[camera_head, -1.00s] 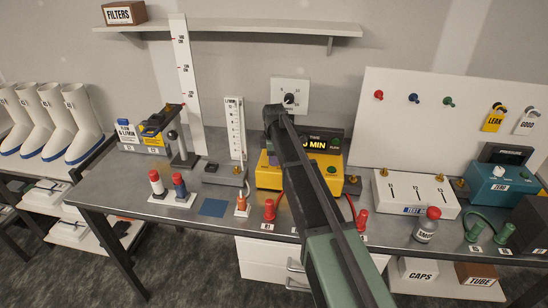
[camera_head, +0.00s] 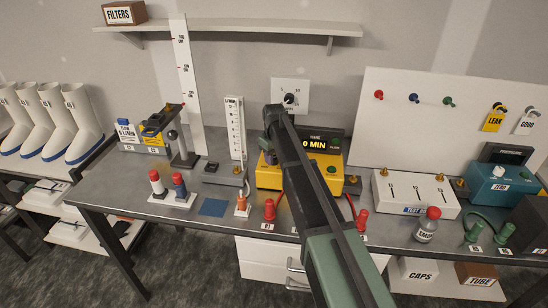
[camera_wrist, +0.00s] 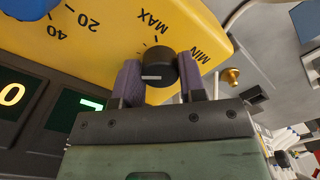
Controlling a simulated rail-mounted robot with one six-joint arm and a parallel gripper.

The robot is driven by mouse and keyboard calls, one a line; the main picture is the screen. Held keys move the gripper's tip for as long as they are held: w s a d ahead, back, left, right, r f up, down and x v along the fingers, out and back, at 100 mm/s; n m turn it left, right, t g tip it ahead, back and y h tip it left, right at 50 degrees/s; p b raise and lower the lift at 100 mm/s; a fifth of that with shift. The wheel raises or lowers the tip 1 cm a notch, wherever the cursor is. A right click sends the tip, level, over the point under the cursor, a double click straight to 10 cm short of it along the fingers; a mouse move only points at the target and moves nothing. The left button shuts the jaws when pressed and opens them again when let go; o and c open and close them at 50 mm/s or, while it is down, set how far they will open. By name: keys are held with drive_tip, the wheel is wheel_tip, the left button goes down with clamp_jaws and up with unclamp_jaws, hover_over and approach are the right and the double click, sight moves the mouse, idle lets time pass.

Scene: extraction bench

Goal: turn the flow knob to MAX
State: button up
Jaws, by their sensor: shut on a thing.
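The yellow pump box (camera_head: 268,178) stands on the bench behind my arm; its yellow face (camera_wrist: 105,35) fills the top of the wrist view. The black flow knob (camera_wrist: 160,60) has a white pointer line towards the picture's left. The MAX mark lies above the knob and slightly left, the MIN mark to its right. My gripper (camera_wrist: 160,84) has its two purple fingers on either side of the knob, shut on it. In the head view my arm hides the knob; a bit of purple finger shows beside it.
A display (camera_head: 322,143) on the yellow box reads 0 MIN. A blue knob (camera_wrist: 28,8) is at the wrist view's upper left. A brass fitting (camera_wrist: 232,77) is right of the gripper.

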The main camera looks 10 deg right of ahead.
drive_tip(key=m, duration=0.4)
drive_tip(key=shift+m, duration=0.3)
drive_tip(key=m, duration=0.3)
drive_tip(key=shift+m, duration=0.4)
drive_tip(key=m, duration=0.4)
drive_tip(key=shift+m, duration=1.8)
drive_tip(key=o, duration=0.9)
